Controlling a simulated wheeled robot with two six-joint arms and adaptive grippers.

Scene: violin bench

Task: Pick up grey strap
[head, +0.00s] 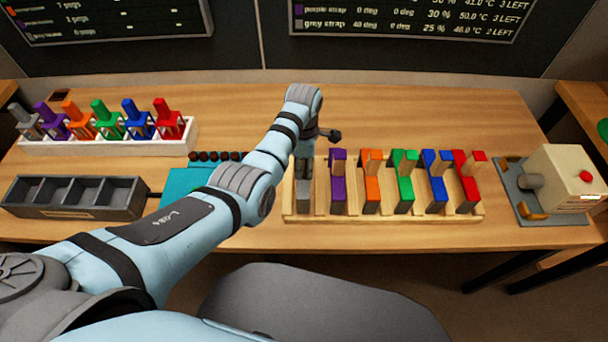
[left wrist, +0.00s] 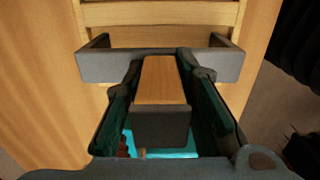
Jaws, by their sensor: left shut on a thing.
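The grey strap (head: 303,197) is at the leftmost place of the wooden rack in the head view, partly hidden by my left gripper. My left gripper (head: 305,165) points down over it from behind the rack's left end. In the left wrist view, the gripper's two dark fingers (left wrist: 162,105) are closed on the sides of a piece with a wooden top and dark grey end face. A grey bar with upturned ends (left wrist: 95,66) lies just beyond the fingers. I cannot tell whether the strap is clear of the rack. My right gripper is not in view.
The wooden rack (head: 385,216) also holds purple, orange, green, blue and red straps. A white peg stand (head: 100,145), a dark divided tray (head: 75,208) and a teal mat (head: 180,186) are left. A boxy device (head: 565,180) stands right. The bench behind the rack is clear.

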